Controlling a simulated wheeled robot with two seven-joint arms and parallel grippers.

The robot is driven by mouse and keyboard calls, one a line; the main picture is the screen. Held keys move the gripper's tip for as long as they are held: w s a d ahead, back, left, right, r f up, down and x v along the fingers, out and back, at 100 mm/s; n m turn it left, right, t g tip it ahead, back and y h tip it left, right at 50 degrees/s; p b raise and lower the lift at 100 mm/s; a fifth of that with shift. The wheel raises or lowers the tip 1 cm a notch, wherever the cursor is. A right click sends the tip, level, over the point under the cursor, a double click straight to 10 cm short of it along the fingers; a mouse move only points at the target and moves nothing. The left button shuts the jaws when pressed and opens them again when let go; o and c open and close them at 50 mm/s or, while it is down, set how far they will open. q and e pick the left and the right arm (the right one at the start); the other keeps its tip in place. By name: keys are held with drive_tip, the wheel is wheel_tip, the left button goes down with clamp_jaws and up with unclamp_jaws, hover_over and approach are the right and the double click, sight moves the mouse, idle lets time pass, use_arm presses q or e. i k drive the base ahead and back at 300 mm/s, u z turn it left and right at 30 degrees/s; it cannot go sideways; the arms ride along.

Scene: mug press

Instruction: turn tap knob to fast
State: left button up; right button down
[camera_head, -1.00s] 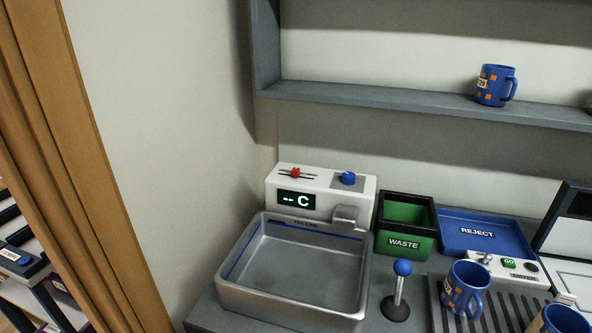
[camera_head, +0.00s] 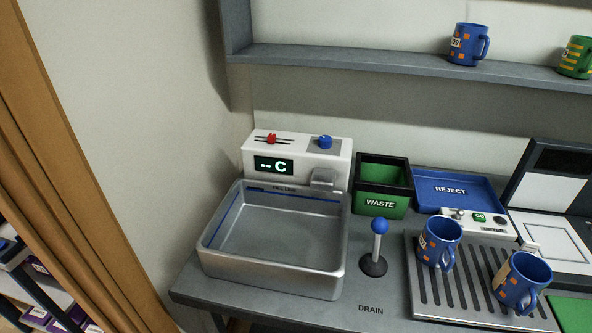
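The tap unit (camera_head: 330,163) is a white box at the back of the metal sink basin (camera_head: 325,284). On its top sit a blue round knob (camera_head: 325,142) at the right and a red slider knob (camera_head: 271,139) on a dark slot at the left. Its front display (camera_head: 274,166) reads "-- C" in green. A grey spout (camera_head: 323,179) juts out below the blue knob. Any speed marking by the knobs is too small to read. Neither of my grippers is in view.
A blue-topped drain lever (camera_head: 379,240) stands right of the basin. A green waste bin (camera_head: 381,204) and a blue reject tray (camera_head: 452,178) are at the back. Blue mugs (camera_head: 439,243) (camera_head: 521,283) stand on the drip rack (camera_head: 430,292). A shelf (camera_head: 380,65) hangs above; a wall is left.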

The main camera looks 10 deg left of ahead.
sight(324, 142)
drive_tip(key=k, duration=1.05)
drive_tip(key=u, duration=0.85)
drive_tip(key=i, duration=1.1)
drive_tip(key=z, duration=0.1)
